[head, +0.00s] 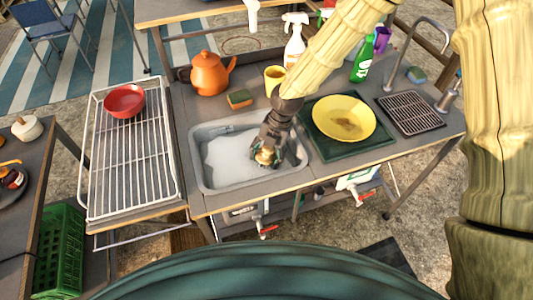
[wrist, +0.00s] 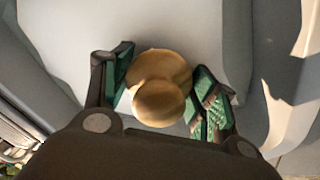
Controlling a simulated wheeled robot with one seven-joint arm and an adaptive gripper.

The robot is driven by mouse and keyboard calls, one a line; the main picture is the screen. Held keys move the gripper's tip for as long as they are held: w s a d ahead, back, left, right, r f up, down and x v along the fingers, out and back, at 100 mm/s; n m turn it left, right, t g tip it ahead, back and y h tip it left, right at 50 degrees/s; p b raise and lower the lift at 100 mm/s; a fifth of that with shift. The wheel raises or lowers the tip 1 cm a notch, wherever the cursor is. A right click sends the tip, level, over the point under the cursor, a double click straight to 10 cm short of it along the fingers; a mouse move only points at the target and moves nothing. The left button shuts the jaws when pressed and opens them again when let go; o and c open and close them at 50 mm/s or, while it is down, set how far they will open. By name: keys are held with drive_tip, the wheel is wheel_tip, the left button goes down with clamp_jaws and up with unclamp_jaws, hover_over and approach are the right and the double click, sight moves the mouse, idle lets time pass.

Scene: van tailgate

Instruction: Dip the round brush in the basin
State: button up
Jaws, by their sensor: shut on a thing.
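The round brush (wrist: 160,85) has a pale wooden, rounded top and is held between the green-padded fingers of my gripper (wrist: 165,95) in the wrist view. In the head view my gripper (head: 274,158) is over the right part of the grey basin (head: 197,165), and a bit of the brush (head: 264,156) shows between its fingers. The basin holds white, foamy-looking water. The bristles are hidden below the wooden top, so I cannot tell whether they touch the water.
A yellow plate (head: 344,117) on a dark green mat (head: 358,151) lies right of the basin. A sponge (head: 239,98), an orange teapot (head: 210,73) and a yellow mug (head: 274,76) stand behind it. A wire rack (head: 128,160) with a red bowl (head: 124,101) is at left.

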idle(0.4)
drive_tip(key=shift+s+a+r+p+v, duration=0.15)
drive_tip(key=shift+a+p+v, duration=0.3)
drive_tip(key=shift+p+v, duration=1.35)
drive_tip(key=shift+s+a+r+p+v, duration=0.15)
drive_tip(key=shift+a+p+v, duration=0.3)
drive_tip(key=shift+p+v, duration=1.35)
drive_tip(key=shift+s+a+r+p+v, duration=0.1)
drive_tip(key=shift+a+p+v, duration=0.35)
drive_tip(key=shift+p+v, duration=1.35)
drive_tip(key=shift+d+r+b, duration=0.1)
drive_tip(key=shift+r+b, duration=0.45)
drive_tip(key=shift+b, duration=0.2)
